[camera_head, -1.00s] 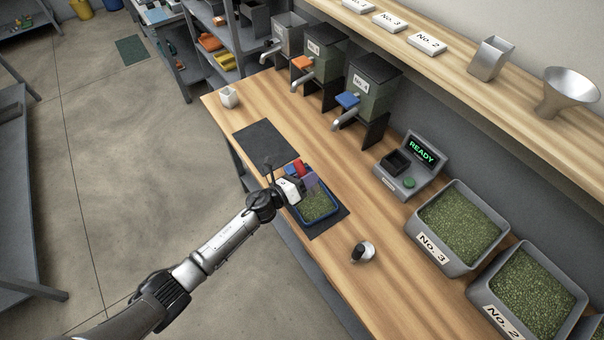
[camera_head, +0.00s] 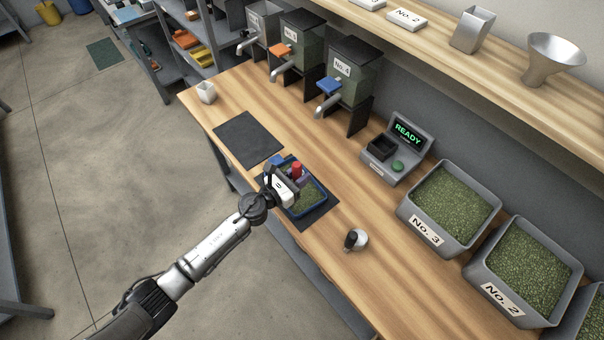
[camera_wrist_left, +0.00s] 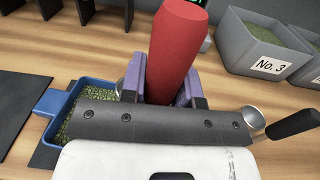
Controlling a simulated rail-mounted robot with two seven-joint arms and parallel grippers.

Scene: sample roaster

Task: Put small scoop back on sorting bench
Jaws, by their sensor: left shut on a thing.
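My left gripper (camera_head: 291,179) is shut on an upright red handle (camera_wrist_left: 178,45). The red handle also shows in the head view (camera_head: 297,168). The purple fingers clasp it on both sides in the left wrist view. Its lower end is hidden, so I cannot tell if it is the small scoop. The gripper is over a blue tray (camera_head: 322,203) of green beans on the sorting bench (camera_head: 320,255). A small metal cup with a black handle (camera_head: 357,240) lies on the bench, right of and nearer than the tray. My right gripper is not in view.
Bins labelled No. 3 (camera_head: 423,232) and No. 2 (camera_head: 500,296) stand at the right. A device reading READY (camera_head: 406,135) and several hoppers, one with a blue part (camera_head: 328,85), line the back. A dark mat (camera_head: 247,138) is empty. Bare wood lies around the metal cup.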

